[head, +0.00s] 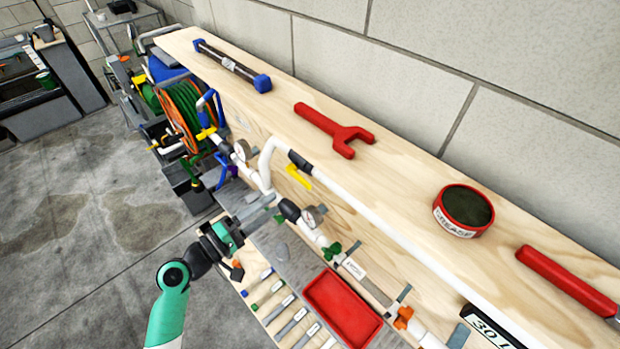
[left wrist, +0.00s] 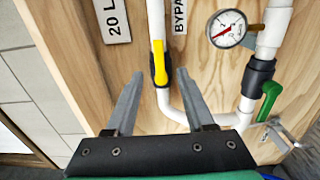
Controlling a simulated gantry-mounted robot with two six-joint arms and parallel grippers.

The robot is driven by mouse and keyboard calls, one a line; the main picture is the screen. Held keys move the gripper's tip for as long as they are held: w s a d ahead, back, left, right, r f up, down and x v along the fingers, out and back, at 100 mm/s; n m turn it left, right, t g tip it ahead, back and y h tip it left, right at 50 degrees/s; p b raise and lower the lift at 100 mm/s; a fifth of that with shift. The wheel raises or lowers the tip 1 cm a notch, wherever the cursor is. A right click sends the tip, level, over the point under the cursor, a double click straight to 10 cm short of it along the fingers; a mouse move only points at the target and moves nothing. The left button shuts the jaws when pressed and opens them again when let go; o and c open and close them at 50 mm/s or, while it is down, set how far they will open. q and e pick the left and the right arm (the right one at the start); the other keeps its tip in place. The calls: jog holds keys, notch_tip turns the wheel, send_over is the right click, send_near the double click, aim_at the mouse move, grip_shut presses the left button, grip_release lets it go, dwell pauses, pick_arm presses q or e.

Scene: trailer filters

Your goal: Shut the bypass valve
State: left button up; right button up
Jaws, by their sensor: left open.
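The bypass valve has a yellow handle (left wrist: 159,62) on a white pipe, beside a label reading "BYPAS…", partly cut off. In the left wrist view the handle lies along the pipe, pointing up. In the head view the yellow handle (head: 298,177) shows by its black valve body (head: 300,160). My left gripper (head: 270,200) is open and empty in front of the wooden panel. In the left wrist view its fingers (left wrist: 160,80) appear on either side of the valve; the remaining gap in depth is hard to judge. My right gripper is out of view.
A gauge (left wrist: 228,28) and a green handle (left wrist: 270,97) are right of the valve. A red tray (head: 340,308) and several tools lie below. A red wrench (head: 335,130) and a grease tin (head: 463,210) lie on the top board.

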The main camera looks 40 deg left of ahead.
aim_at(302, 183)
pick_arm(q)
jog(key=w, duration=0.7)
jog(key=w+p, duration=0.1)
jog(key=w, duration=0.3)
jog(key=shift+w+d+r, duration=0.1)
jog(key=shift+w+d, duration=0.1)
jog(key=shift+d, duration=0.1)
jog(key=shift+c, duration=0.3)
grip_shut()
dwell(0.6)
